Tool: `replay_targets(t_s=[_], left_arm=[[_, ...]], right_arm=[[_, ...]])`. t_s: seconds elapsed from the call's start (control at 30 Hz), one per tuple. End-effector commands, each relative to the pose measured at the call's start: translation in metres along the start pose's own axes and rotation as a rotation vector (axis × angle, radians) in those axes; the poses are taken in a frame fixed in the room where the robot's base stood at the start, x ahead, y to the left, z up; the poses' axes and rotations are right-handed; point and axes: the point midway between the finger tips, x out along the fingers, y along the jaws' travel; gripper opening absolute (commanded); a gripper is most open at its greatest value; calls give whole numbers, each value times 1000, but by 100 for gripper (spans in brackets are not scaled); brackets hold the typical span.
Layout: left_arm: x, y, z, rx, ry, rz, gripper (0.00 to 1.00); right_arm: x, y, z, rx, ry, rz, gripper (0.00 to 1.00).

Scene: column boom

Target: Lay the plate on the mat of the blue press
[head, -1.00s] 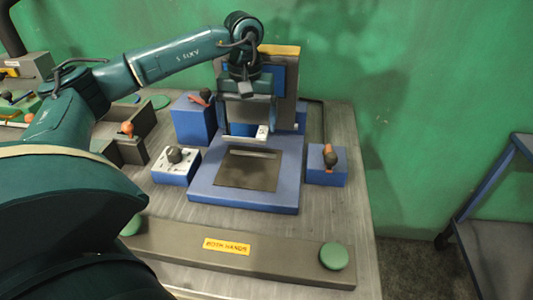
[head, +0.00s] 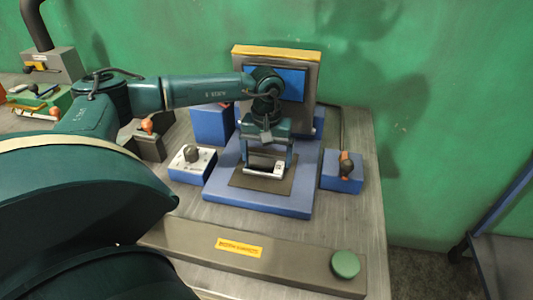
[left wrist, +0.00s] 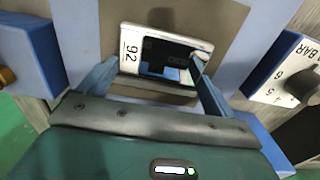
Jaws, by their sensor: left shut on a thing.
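The plate (head: 264,171) shows in the head view as a pale-edged piece low over the dark mat (head: 241,180) of the blue press (head: 225,202). In the left wrist view the plate (left wrist: 128,50) has a white rim marked 92 and a dark, shiny middle. My left gripper (head: 266,163) points down and is shut on the plate, one finger at each side; it also shows in the left wrist view (left wrist: 157,68). The mat (left wrist: 228,18) spreads around the plate there. I cannot tell whether the plate touches the mat. My right gripper is not in view.
The press's upright back (head: 306,88) stands behind my gripper. A white-topped knob box (head: 193,165) is left of the press, and a blue box with an orange-and-black lever (head: 342,176) is right. A grey bar with a green button (head: 345,264) runs along the front.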

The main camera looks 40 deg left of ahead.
Motion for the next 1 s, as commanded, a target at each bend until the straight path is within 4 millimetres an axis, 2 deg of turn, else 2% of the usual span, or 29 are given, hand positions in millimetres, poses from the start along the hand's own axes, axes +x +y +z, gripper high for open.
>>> replay_targets(t_s=[0.2,0.23,0.33,0.67,0.77,1.0], left_arm=[[2,0,0,0,2,2,41],[3,0,0,0,-1,0,91],[2,0,0,0,-1,0,100],[-4,0,0,0,1,1,100],[-17,1,0,0,2,3,100],[-69,1,-1,0,3,3,100]], right_arm=[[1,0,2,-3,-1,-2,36],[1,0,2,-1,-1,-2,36],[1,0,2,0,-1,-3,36],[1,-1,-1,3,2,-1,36],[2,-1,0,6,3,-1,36],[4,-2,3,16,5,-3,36]])
